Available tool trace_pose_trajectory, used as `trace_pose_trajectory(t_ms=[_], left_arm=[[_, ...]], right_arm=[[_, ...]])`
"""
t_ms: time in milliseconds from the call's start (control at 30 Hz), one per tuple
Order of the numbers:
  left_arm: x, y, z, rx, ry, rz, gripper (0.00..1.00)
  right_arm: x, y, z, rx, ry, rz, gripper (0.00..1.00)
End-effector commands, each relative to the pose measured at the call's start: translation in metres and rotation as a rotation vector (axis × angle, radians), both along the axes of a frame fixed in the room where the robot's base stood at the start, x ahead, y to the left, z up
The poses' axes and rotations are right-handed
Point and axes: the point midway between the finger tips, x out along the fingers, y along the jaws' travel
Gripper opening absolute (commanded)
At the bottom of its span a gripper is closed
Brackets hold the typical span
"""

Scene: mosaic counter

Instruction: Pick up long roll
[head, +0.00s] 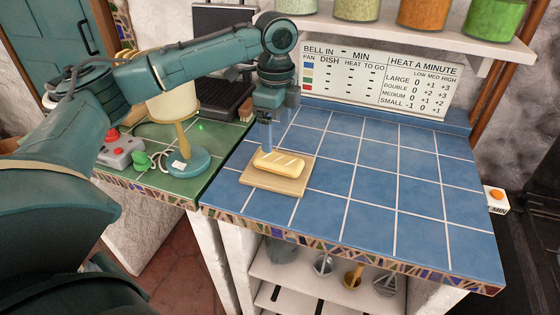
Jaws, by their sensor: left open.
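The long roll (281,163) is a pale golden loaf with light slashes on top. It lies on a small wooden board (273,186) on the blue tiled counter. My left gripper (268,140) points down at the roll's left end from above. It is open, and one finger shows in front of or beside the roll's back left end; I cannot tell whether it touches. The other finger is hard to make out. My right gripper is not in view.
Blue tiles (375,185) right of the board are clear. A lamp with a teal base (182,164) and a grey box with a red button (120,150) stand on the green counter at left. A sign (375,80) stands behind, under a jar shelf.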

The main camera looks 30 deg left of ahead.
Motion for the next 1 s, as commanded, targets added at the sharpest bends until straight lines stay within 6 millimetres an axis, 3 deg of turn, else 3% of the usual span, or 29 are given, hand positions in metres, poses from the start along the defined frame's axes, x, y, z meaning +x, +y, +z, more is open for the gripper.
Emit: trace_pose_trajectory(t_ms=[100,367,600,900,1000], left_arm=[[0.000,0.000,-0.018,0.001,0.001,0.000,0.78],[0.001,-0.001,-0.038,0.002,0.000,0.000,0.78],[0.002,-0.003,-0.072,0.001,0.001,-0.001,0.78],[0.002,-0.003,-0.077,0.000,-0.001,-0.001,0.78],[0.002,-0.003,-0.077,0.000,-0.001,-0.001,0.71]], right_arm=[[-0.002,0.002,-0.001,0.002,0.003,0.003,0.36],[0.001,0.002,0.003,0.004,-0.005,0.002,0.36],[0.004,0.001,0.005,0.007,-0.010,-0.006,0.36],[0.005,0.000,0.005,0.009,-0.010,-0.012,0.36],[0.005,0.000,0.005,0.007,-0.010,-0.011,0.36]])
